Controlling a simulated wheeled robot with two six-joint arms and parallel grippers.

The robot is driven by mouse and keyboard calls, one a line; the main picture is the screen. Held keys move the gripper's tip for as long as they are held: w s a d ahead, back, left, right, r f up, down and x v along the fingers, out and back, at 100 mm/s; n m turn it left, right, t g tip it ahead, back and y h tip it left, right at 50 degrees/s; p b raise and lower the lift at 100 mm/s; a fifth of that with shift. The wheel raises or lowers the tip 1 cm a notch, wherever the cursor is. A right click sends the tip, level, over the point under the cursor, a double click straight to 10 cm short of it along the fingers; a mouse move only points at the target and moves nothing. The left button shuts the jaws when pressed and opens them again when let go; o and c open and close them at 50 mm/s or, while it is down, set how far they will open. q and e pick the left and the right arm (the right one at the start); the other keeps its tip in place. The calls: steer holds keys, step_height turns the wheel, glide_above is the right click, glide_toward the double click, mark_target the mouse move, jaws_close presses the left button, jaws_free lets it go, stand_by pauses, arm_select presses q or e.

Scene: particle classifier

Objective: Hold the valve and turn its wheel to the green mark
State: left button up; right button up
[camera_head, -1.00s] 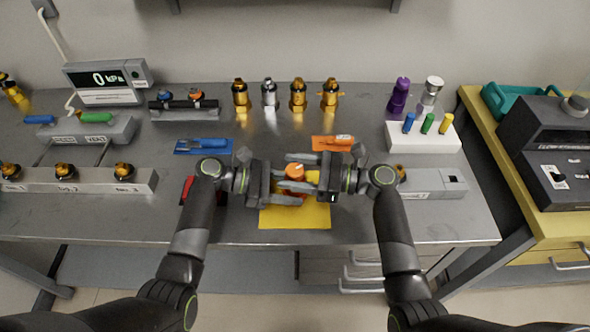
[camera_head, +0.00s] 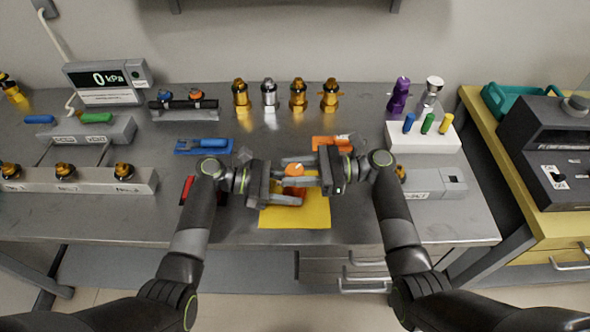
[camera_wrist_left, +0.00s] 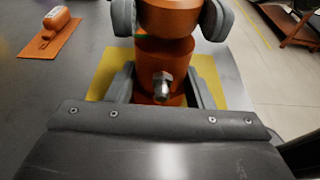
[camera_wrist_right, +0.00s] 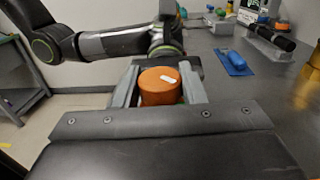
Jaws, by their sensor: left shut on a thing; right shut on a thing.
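The orange valve stands upright above a yellow mat (camera_head: 318,215). Its round wheel (camera_head: 295,169) has a white pointer on top, clear in the right wrist view (camera_wrist_right: 158,90). My left gripper (camera_head: 287,196) is shut on the valve body (camera_wrist_left: 165,62), below the wheel; a metal fitting (camera_wrist_left: 162,84) faces the left wrist camera. My right gripper (camera_head: 298,168) is shut on the wheel, one finger on each side. A sliver of green shows just under the wheel in both wrist views, mostly hidden by the wheel and fingers. I cannot tell whether the pointer lines up with it.
Blue (camera_head: 204,146) and orange (camera_head: 332,143) trays lie behind my grippers. A red tray (camera_head: 188,191) is partly hidden by my left arm. Several brass and silver valves stand at the back. A white block (camera_head: 423,138) with coloured pegs stands right. The table front is clear.

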mark_target(295, 169)
steer(key=n+g+h, duration=0.1)
steer(key=n+g, duration=0.1)
steer(key=g, duration=0.2)
steer(key=n+g+h, duration=0.1)
steer(key=n+g, duration=0.2)
steer(key=g, duration=0.1)
steer(key=shift+f+h, duration=0.1)
steer(key=shift+h, duration=0.3)
steer(key=shift+n+g, duration=0.6)
steer(key=o, duration=1)
steer(key=shift+h, duration=0.3)
steer(key=shift+c, duration=0.2)
steer(key=shift+r, duration=0.2)
step_height(295, 169, up, 10)
steer(key=shift+f, duration=0.15)
arm_select(q)
steer(key=o, duration=1.5)
